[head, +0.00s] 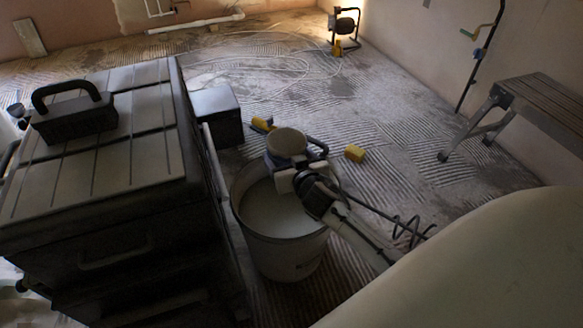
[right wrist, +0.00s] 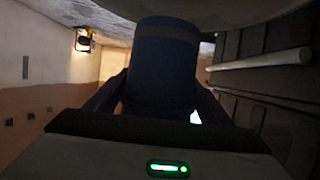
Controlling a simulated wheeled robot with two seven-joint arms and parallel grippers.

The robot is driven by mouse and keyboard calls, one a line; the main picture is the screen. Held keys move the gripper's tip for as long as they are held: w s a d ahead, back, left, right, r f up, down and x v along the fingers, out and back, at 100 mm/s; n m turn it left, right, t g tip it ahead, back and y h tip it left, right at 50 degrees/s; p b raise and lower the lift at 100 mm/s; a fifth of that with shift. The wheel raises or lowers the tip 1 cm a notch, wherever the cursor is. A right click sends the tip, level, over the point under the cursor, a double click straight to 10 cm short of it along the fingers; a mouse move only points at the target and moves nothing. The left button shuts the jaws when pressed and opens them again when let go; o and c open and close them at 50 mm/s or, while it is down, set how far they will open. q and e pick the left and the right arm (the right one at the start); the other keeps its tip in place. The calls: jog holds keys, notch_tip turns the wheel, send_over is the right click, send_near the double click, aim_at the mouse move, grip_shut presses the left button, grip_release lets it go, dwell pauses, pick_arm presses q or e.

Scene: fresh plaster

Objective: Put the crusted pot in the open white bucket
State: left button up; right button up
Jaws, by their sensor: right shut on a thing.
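The crusted pot (head: 287,142) has a pale round top and a dark bluish side. It shows over the far rim of the open white bucket (head: 290,256); I cannot tell how high above it. My right gripper (head: 298,180) is shut on the pot and reaches over the bucket from the right. In the right wrist view a dark blue cylindrical part (right wrist: 166,65) sits between the two fingers. The gripper hides the pot's lower part. The bucket stands upright, with a pale surface inside. My left gripper is not in view.
A dark chest (head: 100,230) with a black-handled float (head: 75,122) on top stands left of the bucket. A dark box (head: 217,115) is behind it. A yellow block (head: 354,153) lies on the ridged floor. A bench (head: 545,105) stands at right. The middle floor is mostly clear.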

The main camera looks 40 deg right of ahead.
jog(key=f, duration=0.1)
jog(key=s+f, duration=0.1)
jog(key=f, duration=0.3)
jog(key=shift+s+d, duration=0.25)
notch_tip(320, 180, down, 4)
jog(key=b, duration=0.4)
jog(key=shift+r+n+y, duration=0.1)
jog(key=shift+n+y, duration=0.2)
pick_arm(q)
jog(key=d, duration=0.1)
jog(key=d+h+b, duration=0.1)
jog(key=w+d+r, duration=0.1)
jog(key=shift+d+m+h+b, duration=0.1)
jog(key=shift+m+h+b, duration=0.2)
jog(key=shift+b, duration=0.05)
pick_arm(e)
jog(key=shift+f, duration=0.85)
jog(key=o, duration=1.2)
